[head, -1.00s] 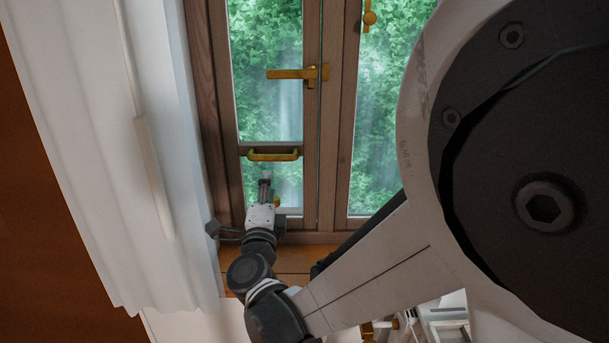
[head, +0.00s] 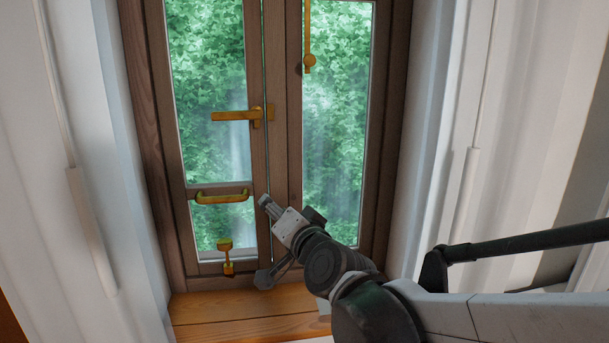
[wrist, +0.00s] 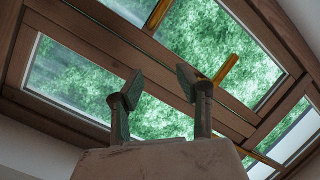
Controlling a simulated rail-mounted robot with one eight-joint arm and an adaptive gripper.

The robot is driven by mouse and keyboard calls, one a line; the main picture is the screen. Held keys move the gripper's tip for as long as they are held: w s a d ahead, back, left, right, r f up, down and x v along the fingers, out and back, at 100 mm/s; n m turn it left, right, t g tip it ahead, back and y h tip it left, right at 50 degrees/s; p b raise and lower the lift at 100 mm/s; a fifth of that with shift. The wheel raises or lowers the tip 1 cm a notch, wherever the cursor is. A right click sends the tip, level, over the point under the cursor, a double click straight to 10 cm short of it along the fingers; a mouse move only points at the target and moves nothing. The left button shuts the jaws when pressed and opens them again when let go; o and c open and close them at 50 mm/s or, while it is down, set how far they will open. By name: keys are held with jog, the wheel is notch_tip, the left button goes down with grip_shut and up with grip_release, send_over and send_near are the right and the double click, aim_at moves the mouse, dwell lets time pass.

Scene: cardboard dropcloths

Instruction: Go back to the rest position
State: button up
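My gripper (head: 266,203) is in front of the lower middle of a brown wooden window, near the post between the two sashes. In the wrist view my gripper (wrist: 159,85) has its two fingers apart with nothing between them, and the window (wrist: 150,48) shows behind them. The left sash has a brass lever handle (head: 232,116), a brass pull bar (head: 222,197) and a small brass fitting (head: 226,255) near its bottom. My gripper appears apart from all of them. Whether the left sash is slightly ajar I cannot tell.
A wooden sill (head: 245,313) lies below the window. White curtains hang at the left (head: 75,150) and at the right (head: 500,110). A brass bolt (head: 308,45) is on the right sash. Free space shows in front of the right pane.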

jog(key=s+d+f+n+g+h, duration=0.1)
jog(key=s+d+f+g+h, duration=0.1)
jog(key=s+d+f, duration=0.2)
jog(key=s+d+f+n+g+h, duration=0.1)
jog(key=s+d+f+g+h, duration=0.2)
jog(key=s+d, duration=0.8)
jog(key=s+d+f+n+g+h, duration=0.2)
jog(key=s+d+f+g, duration=0.1)
jog(key=s+d+f, duration=0.4)
jog(key=d, duration=0.3)
jog(key=shift+s, duration=0.15)
jog(key=shift+c, duration=0.2)
